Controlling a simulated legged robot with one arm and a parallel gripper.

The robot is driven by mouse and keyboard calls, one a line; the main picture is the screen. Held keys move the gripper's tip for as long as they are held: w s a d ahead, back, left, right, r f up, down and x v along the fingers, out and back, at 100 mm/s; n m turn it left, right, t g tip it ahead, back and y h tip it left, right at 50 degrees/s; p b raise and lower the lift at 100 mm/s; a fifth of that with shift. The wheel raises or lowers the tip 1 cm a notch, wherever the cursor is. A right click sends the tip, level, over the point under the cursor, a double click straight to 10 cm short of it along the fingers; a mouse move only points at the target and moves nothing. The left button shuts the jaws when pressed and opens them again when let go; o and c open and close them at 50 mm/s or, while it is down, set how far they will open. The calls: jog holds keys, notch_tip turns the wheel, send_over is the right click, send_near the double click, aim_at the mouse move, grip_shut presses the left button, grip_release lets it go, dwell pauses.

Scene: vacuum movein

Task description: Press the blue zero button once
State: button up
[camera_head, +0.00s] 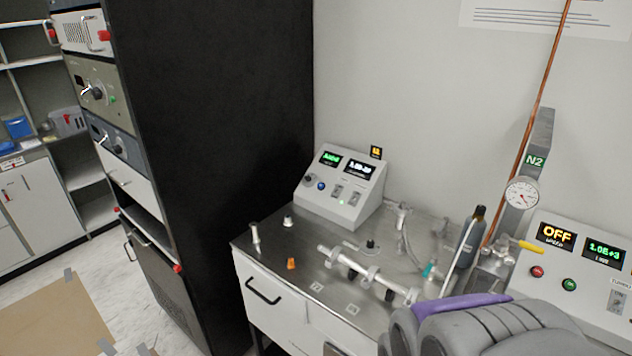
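The blue button (320,185) is a small round button on the sloped front of a white control box (351,207). It sits just right of a dark knob (308,178), below the green-lit display (330,158). The box stands at the back of the steel-topped bench. A grey ribbed part with a purple strip at the lower right edge belongs to my arm or gripper (478,330). It is well to the right of the blue button and apart from it in the picture. My fingertips cannot be made out.
The steel bench (322,272) carries a tube assembly (365,275), an orange piece (291,263) and small fittings. A second control panel (565,280) reading OFF, a dark bottle (470,240) and a gauge (522,193) stand right. A tall black rack (215,120) stands left. Floor shows lower left.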

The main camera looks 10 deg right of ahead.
jog(key=shift+d, duration=0.1)
jog(key=shift+c, duration=1.4)
jog(key=shift+a, duration=0.3)
jog(key=c, duration=0.3)
jog(key=shift+a, duration=0.3)
grip_shut()
jog(key=shift+d, duration=0.15)
jog(key=shift+d, duration=0.3)
jog(key=shift+a, duration=0.25)
jog(key=shift+d, duration=0.1)
